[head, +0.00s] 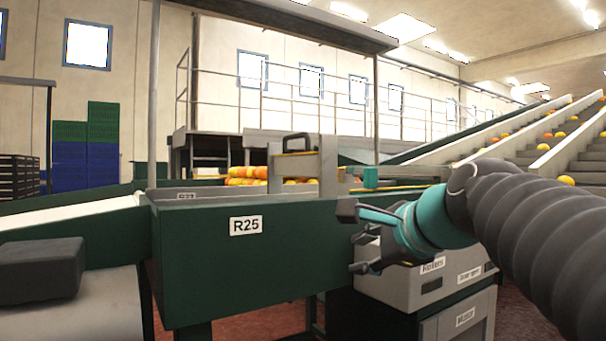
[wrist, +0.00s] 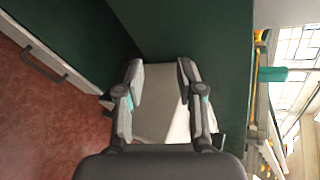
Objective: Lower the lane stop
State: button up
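What I take for the lane stop is a grey barrier (head: 328,166) with a black handle (head: 298,141) on top. It stands upright across the lane behind the green R25 side panel (head: 215,255), with oranges (head: 250,173) behind it. In the head view my gripper (head: 353,240) is in front of the panel's right end, lower than the barrier and to its right, apart from it. In the wrist view my gripper (wrist: 162,75) is open, with nothing between its fingers but a pale surface beyond. The barrier is not clearly recognisable in that view.
A grey control box (head: 400,285) with labels stands just below and beside my gripper. A teal block (head: 370,177) sits on the lane edge; a teal part also shows in the wrist view (wrist: 272,74). A dark grey block (head: 40,270) rests at the left. Sloping conveyors carry oranges at the right.

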jog(key=w+a+r+m+t+y, duration=0.2)
jog(key=w+r+m, duration=0.25)
jog(key=r, duration=0.45)
jog(key=m+t+y+b, duration=0.1)
jog(key=m+t+y, duration=0.1)
jog(key=m, duration=0.4)
send_near(308, 135)
jog(key=p+x, duration=0.2)
jog(key=x, duration=1)
jog(key=shift+w+a, duration=0.25)
jog(key=shift+w, duration=0.05)
grip_shut()
